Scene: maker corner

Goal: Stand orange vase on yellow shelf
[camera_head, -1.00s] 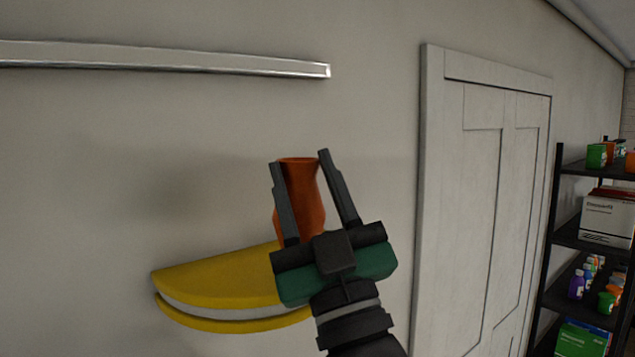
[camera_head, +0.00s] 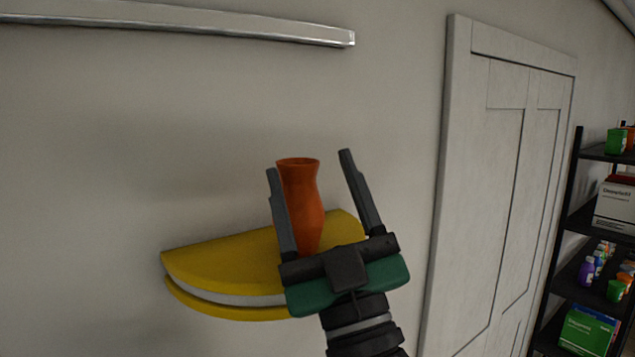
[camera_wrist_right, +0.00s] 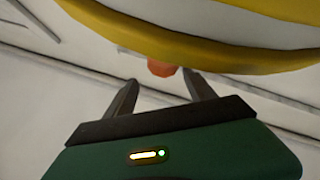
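The orange vase (camera_head: 304,205) is upright, with its lower part over the yellow shelf (camera_head: 225,262); its base is hidden behind my right gripper. My right gripper (camera_head: 306,162) is open around the vase. In the head view the left finger overlaps the vase's edge, and a clear gap shows to the right finger. In the right wrist view the fingers (camera_wrist_right: 160,90) are apart. A small orange bit of the vase (camera_wrist_right: 161,68) shows between them below the yellow shelf edge (camera_wrist_right: 190,48). My left gripper is not in view.
The shelf is fixed to a grey wall. A metal rail (camera_head: 180,20) runs along the wall above. A white panelled door (camera_head: 500,190) is to the right, then a black rack (camera_head: 565,225) with bottles and boxes. The shelf's left part is bare.

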